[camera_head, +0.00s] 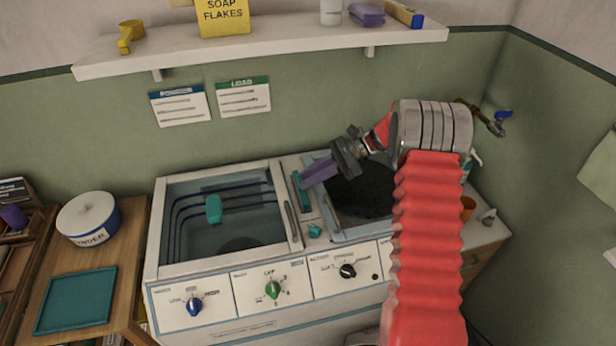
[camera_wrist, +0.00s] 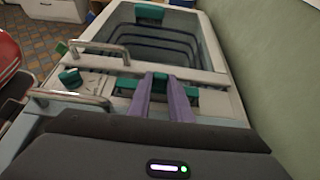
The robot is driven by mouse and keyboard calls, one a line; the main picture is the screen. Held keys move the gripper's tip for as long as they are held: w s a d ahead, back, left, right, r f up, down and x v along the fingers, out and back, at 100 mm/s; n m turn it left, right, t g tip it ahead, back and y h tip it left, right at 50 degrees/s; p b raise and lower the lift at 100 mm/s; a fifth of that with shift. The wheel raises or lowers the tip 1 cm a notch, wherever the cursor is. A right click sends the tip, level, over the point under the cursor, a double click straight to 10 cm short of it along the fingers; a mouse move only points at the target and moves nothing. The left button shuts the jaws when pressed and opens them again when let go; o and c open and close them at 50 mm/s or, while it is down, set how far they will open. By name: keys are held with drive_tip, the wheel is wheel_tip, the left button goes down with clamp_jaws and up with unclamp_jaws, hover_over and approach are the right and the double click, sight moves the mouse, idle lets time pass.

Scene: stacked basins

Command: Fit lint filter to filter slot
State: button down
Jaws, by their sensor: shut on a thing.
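My gripper (camera_head: 306,181) has purple fingers that reach down to the strip between the two basins; they also show in the wrist view (camera_wrist: 160,80). They are shut on a long teal piece, which I take as the lint filter (camera_head: 301,195). In the wrist view, teal (camera_wrist: 191,98) shows on both sides of the fingers. The piece lies at the divider's top surface; whether it sits in a slot or just on top I cannot tell. The filter slot is not clearly visible, with the fingers and the teal piece covering that area.
The left basin (camera_head: 165,262) is open, with a teal block (camera_head: 213,208) inside. The dark right basin (camera_head: 365,195) is beside the divider. A small teal knob (camera_head: 314,231) and metal handles (camera_wrist: 100,47) are close by. A shelf (camera_head: 270,46) hangs above.

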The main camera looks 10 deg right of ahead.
drive_tip(key=shift+f, duration=0.95)
idle(0.9)
drive_tip(key=c, duration=1.5)
unclamp_jaws()
drive_tip(key=shift+c, duration=0.2)
drive_tip(key=shift+d, duration=0.1)
drive_tip(key=v, duration=1.3)
drive_tip(key=shift+d, duration=0.35)
drive_tip(key=shift+r, duration=0.1)
